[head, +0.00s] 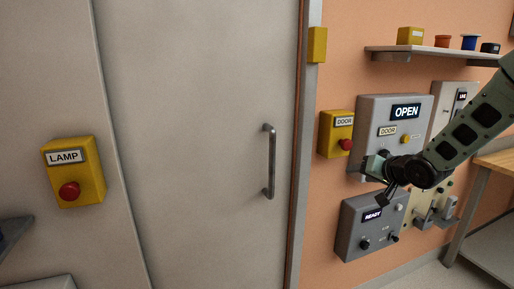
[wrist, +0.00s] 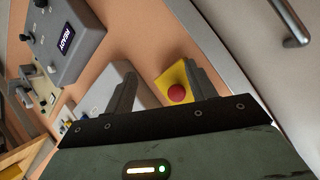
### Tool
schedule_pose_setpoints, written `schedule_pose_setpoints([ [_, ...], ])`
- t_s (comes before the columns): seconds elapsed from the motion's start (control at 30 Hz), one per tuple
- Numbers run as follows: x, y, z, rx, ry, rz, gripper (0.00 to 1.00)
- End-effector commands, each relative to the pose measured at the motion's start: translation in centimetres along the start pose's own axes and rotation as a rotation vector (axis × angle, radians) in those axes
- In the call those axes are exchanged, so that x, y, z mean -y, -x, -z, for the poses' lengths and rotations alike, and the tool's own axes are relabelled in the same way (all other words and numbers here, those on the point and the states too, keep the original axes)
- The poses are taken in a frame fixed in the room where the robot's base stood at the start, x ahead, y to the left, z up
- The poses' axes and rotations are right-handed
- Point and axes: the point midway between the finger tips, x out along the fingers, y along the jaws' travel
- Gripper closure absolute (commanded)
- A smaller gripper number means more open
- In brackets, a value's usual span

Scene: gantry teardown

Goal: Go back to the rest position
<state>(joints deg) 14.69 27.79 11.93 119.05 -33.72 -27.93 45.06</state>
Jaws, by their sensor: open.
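My gripper (head: 378,180) is in front of the wall panels at the right in the head view. In the wrist view my gripper (wrist: 160,88) shows two dark fingers spread apart with nothing between them. A grey panel (head: 368,110) with a lit "OPEN" display and a "DOOR" label stands behind it, partly hidden by my arm. A yellow box (head: 327,134) labelled "DOOR" with a red button is left of that panel. Its red button (wrist: 177,93) also shows in the wrist view, beyond the right finger.
A grey door (head: 205,140) with a bar handle (head: 270,162) fills the middle. A yellow "LAMP" box (head: 90,180) is at the left. A grey "READY" box (head: 350,235) sits below my gripper. A shelf (head: 430,52) with small items is above, and a workbench (head: 490,160) is at right.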

Motion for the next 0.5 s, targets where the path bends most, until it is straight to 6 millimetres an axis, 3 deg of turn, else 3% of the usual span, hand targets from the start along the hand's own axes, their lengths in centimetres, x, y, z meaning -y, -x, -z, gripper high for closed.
schedule_pose_setpoints([
  [0.03,3.3,1.1,-2.3,0.07,0.059,-0.019,0.44],
  [0.2,10.2,6.6,-10.9,0.333,0.256,-0.085,0.44],
  [0.33,13.5,12.6,-17.5,0.542,0.412,-0.098,0.44],
  [0.5,15.3,21.3,-25.1,0.806,0.607,-0.08,0.44],
])
